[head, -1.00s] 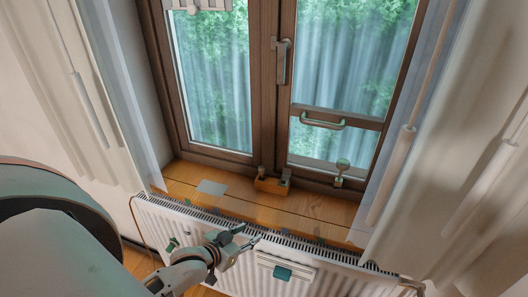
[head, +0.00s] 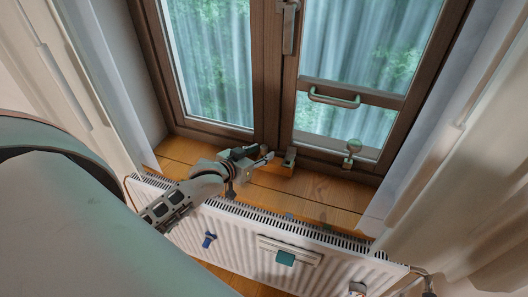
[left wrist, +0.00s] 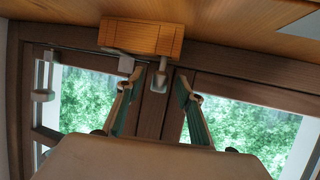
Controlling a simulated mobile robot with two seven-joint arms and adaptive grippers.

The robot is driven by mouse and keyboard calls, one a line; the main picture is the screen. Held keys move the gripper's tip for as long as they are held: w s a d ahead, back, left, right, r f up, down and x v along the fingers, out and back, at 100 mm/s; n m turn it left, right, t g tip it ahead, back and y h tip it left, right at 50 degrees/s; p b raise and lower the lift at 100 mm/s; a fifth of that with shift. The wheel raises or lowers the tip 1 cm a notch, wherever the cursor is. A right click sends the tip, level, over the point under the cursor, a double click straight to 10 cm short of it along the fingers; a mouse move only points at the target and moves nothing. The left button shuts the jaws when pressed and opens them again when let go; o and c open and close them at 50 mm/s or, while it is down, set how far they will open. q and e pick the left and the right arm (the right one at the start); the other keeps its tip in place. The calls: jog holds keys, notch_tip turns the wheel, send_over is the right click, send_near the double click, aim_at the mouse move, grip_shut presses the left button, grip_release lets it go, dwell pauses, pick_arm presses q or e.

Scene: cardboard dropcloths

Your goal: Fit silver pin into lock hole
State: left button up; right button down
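A wooden block (left wrist: 142,38) sits on the sill against the window frame. Two small silver pieces show at it in the left wrist view: a rounded one, seemingly the silver pin (left wrist: 160,78), and a flatter fitting (left wrist: 126,63) beside it. My left gripper (left wrist: 158,88) is open, its green-lined fingers on either side of the rounded piece, with gaps visible. In the head view my left gripper (head: 262,157) hides the block's left part; the fitting (head: 290,157) shows to its right. I cannot make out the lock hole. My right gripper is not in view.
A silver knob-like fitting (head: 352,150) stands at the right window sash, below a bar handle (head: 334,98). A white radiator (head: 230,235) runs below the sill (head: 315,190). Curtains hang on both sides. The sill's right part is mostly clear.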

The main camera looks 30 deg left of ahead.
pick_arm(q)
jog(key=shift+x, duration=1.35)
grip_shut()
jog(key=shift+s, duration=0.1)
